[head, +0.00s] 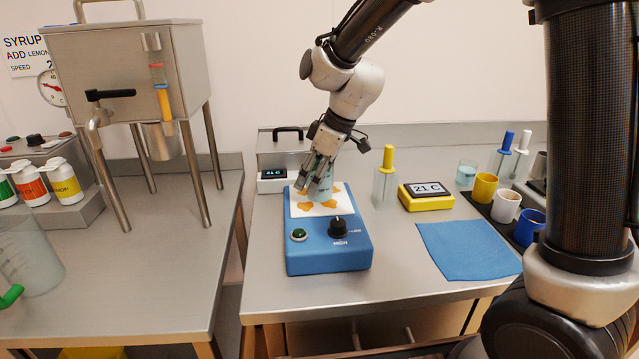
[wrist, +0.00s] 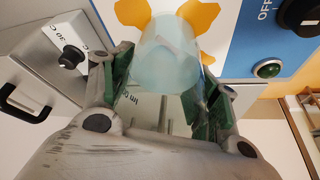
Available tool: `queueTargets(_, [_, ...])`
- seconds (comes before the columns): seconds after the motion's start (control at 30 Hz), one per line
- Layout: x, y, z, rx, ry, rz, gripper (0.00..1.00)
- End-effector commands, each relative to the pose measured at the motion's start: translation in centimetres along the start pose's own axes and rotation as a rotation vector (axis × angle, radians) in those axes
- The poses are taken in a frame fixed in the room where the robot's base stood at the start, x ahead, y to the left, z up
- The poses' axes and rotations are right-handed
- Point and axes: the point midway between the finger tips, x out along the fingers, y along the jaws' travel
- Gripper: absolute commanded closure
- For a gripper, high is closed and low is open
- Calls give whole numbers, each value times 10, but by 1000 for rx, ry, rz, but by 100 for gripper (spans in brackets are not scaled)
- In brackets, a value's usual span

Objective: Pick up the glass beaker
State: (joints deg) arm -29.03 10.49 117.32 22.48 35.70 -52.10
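The glass beaker (wrist: 168,62) holds pale blue liquid and shows between my gripper's fingers in the wrist view. In the head view only a bit of the beaker (head: 327,184) shows behind the fingers, over the white top of the blue stirrer (head: 328,247). My gripper (head: 316,184) reaches down there from above. In the wrist view my gripper (wrist: 160,100) has a green-padded finger on each side of the beaker, close to the glass. Whether both pads press on it cannot be told. Whether the beaker rests on the plate is also unclear.
A grey device (head: 283,155) with a black handle stands behind the stirrer. To the right are a glass with a yellow-handled tool (head: 386,180), a yellow thermometer box (head: 426,197), a blue cloth (head: 468,249) and colored cups (head: 507,203). A steel hopper (head: 130,75) stands at left.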

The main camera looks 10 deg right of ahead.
Motion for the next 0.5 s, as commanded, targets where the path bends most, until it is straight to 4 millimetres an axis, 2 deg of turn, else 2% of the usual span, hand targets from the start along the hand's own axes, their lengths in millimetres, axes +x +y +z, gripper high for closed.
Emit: queueTargets(0.5, [-4,0,-2,-1,1,1,72])
